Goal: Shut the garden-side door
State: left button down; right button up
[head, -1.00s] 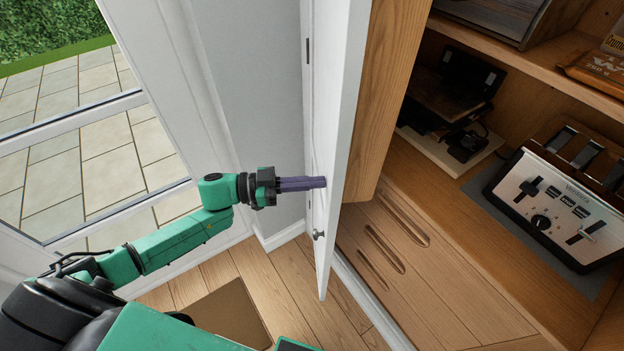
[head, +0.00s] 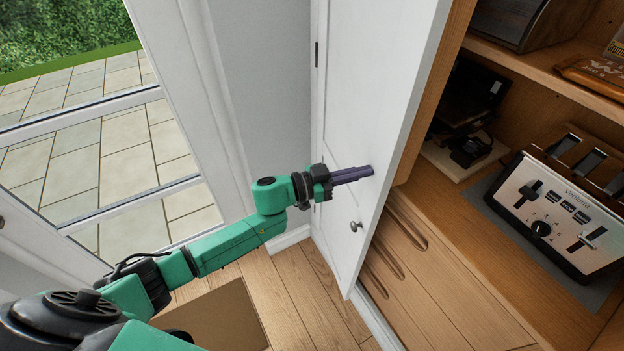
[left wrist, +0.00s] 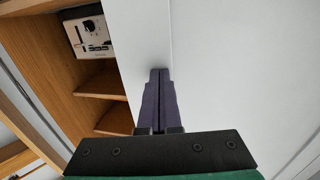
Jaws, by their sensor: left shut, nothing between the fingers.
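The white cabinet door (head: 385,85) on the garden side stands partly open, hinged at its left edge by the grey wall. It has a small round metal knob (head: 356,226) low on its face. My left gripper (head: 368,172) is shut and empty. Its purple fingers point at the door's face above the knob, at or very near the surface; I cannot tell if they touch. In the left wrist view the fingers (left wrist: 156,100) lie over the white door panel (left wrist: 225,70) close to its free edge. My right gripper is not in view.
Open wooden shelves hold a toaster (head: 560,205), a dark appliance and packets. Wooden drawers (head: 450,285) with slot handles sit below. A glazed garden door (head: 100,150) is at the left. A brown mat (head: 215,318) lies on the wooden floor.

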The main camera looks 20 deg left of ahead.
pick_arm(q)
jog(key=shift+n+t+y, duration=0.6)
jog(key=shift+t, duration=0.1)
jog(key=b+x, duration=0.1)
jog(key=x, duration=0.7)
jog(key=shift+w+d+f, duration=0.1)
jog(key=shift+d, duration=0.2)
jog(key=shift+r, duration=0.3)
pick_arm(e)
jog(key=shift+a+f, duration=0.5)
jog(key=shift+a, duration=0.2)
